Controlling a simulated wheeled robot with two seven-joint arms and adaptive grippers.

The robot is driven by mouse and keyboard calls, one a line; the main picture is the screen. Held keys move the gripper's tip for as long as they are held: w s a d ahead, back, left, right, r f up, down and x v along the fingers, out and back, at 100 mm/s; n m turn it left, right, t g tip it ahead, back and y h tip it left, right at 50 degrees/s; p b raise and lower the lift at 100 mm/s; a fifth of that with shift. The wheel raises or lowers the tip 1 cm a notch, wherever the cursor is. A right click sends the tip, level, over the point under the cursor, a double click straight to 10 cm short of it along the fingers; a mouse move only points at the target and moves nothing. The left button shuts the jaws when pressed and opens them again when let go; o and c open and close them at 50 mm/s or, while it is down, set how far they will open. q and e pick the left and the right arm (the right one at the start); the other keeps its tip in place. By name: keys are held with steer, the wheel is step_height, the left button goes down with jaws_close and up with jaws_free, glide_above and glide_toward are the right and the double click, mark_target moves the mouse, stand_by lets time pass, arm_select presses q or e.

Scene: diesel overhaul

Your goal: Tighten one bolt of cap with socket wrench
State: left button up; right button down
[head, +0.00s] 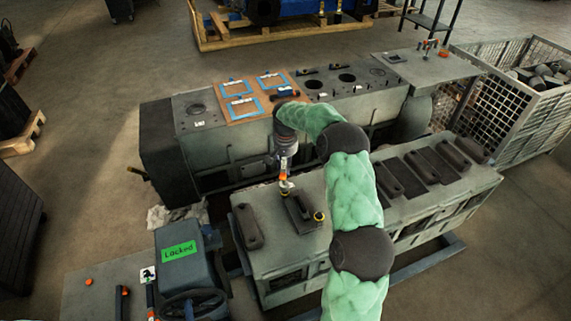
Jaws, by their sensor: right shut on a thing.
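My right gripper (285,174) points down over the near engine block (275,262). It is shut on what looks like the socket wrench (286,187), small and mostly hidden by the gripper. The wrench's lower end is at the far end of a dark cap (303,213); I cannot tell whether it is seated on a bolt there. A yellow-ringed bolt (318,216) shows at the near right end of this cap. My left gripper is not in view.
More dark caps, one on the left (248,226) and several on the right (422,167), lie along the block. A long far engine (215,150) stands behind with blue-framed gaskets (240,107). A wire crate (495,115) is at right.

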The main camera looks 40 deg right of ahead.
steer(key=n, duration=0.3)
steer(key=shift+r+n+p, duration=0.1)
steer(key=shift+n+p, duration=0.2)
steer(key=shift+p, duration=0.05)
steer(key=n, duration=0.4)
steer(key=shift+w+p, duration=0.1)
steer(key=shift+p, duration=0.3)
steer(key=n, duration=0.3)
steer(key=shift+w+n+p, duration=0.1)
steer(key=shift+n+p, duration=0.2)
steer(key=n, duration=0.4)
steer(key=shift+p, duration=0.35)
steer(key=n+p, duration=0.1)
steer(key=n, duration=0.6)
steer(key=shift+w, duration=0.15)
steer(key=n, duration=0.3)
steer(key=shift+w, duration=0.1)
steer(key=n+p, duration=0.1)
steer(key=n, duration=0.3)
steer(key=shift+n, duration=0.3)
